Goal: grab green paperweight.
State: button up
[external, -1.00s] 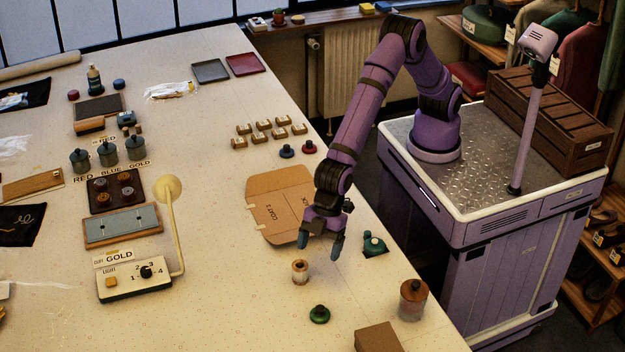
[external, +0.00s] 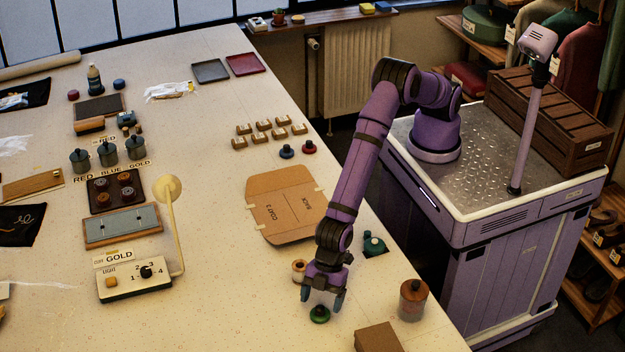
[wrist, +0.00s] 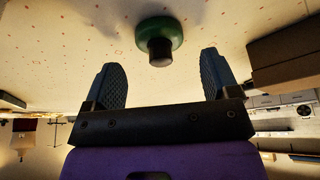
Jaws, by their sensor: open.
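The green paperweight (external: 319,315) is a low round green disc with a dark knob, standing on the table near its front edge. In the wrist view the paperweight (wrist: 160,38) lies beyond the fingertips, centred between the two fingers and apart from them. My gripper (external: 322,298) is open and empty, pointing down just above the paperweight in the external view. Its fingers also show spread in the wrist view (wrist: 165,80).
A wooden spool (external: 298,270) stands just left of my gripper, partly hidden behind it. A brown-lidded jar (external: 412,300) and a cardboard box (external: 378,338) stand to the right. A teal-green object (external: 374,244) sits at the table edge. Table left of the paperweight is clear.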

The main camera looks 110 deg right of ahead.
aim_at(320, 312)
jog(key=shift+x, duration=1.5)
jog(key=shift+r, duration=0.1)
jog(key=c, duration=1.1)
jog(key=shift+r, duration=0.1)
